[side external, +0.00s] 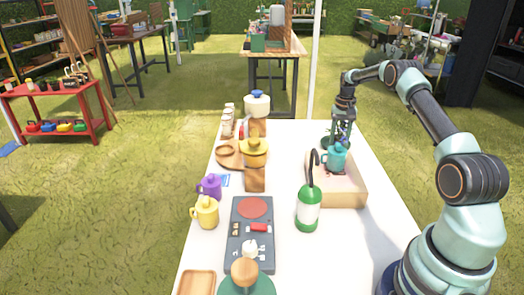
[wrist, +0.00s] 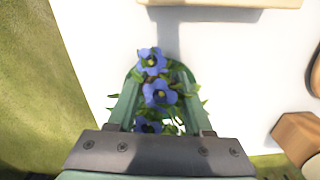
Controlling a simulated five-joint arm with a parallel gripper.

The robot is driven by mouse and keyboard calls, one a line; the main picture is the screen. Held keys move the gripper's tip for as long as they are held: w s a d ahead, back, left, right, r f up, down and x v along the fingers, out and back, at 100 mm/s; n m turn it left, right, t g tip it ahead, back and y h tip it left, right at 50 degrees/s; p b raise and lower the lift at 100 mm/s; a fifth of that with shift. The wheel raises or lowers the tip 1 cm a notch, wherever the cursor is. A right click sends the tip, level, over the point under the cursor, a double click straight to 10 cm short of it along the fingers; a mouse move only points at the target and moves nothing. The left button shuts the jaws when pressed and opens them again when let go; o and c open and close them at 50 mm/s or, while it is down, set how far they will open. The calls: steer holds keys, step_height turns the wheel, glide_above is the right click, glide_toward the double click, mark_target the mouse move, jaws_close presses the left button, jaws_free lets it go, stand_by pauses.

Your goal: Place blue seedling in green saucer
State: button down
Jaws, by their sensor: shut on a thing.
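My gripper (side external: 342,127) is shut on the blue seedling (side external: 345,132), which is partly hidden behind the teal mug in the side view. In the wrist view the seedling's blue flowers and green leaves (wrist: 158,92) show between the two fingers of my gripper (wrist: 157,95). A green rim, which looks like the green saucer (wrist: 184,72), curves around the flowers beneath them. In the side view the green saucer (side external: 326,143) shows only in part at the table's far right. I cannot tell whether the seedling's base touches the saucer.
A pale wooden box (side external: 346,194) carrying a teal mug (side external: 334,160) stands just in front. A green and white bottle (side external: 308,212) with a dark curved spout is nearby. White table (side external: 300,140) is clear between.

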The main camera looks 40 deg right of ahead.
steer(key=shift+f, duration=0.4)
